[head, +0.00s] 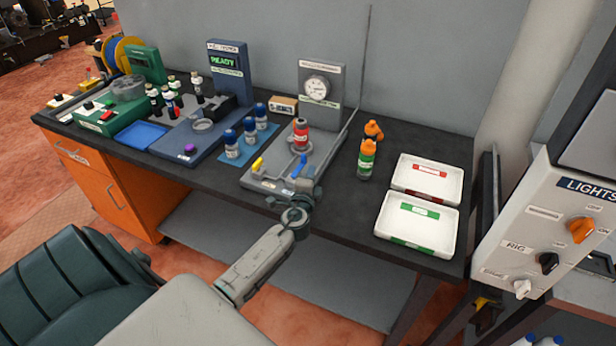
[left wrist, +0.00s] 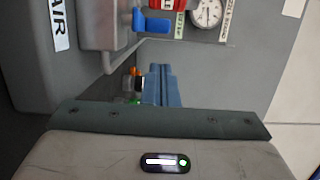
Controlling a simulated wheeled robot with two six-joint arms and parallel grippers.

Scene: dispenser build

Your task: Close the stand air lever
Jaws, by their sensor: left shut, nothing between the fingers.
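My left gripper (head: 307,188) is shut and empty beside the stand's front right corner, close to the blue lever. Contact cannot be told. My right gripper is not in view.
Two orange-capped bottles (head: 367,158) stand right of the stand. Two white trays (head: 448,240) lie further right. Several blue-capped bottles stand on a blue mat (head: 238,157) at left. A "LIGHTS" panel (head: 550,225) rises at the right edge.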

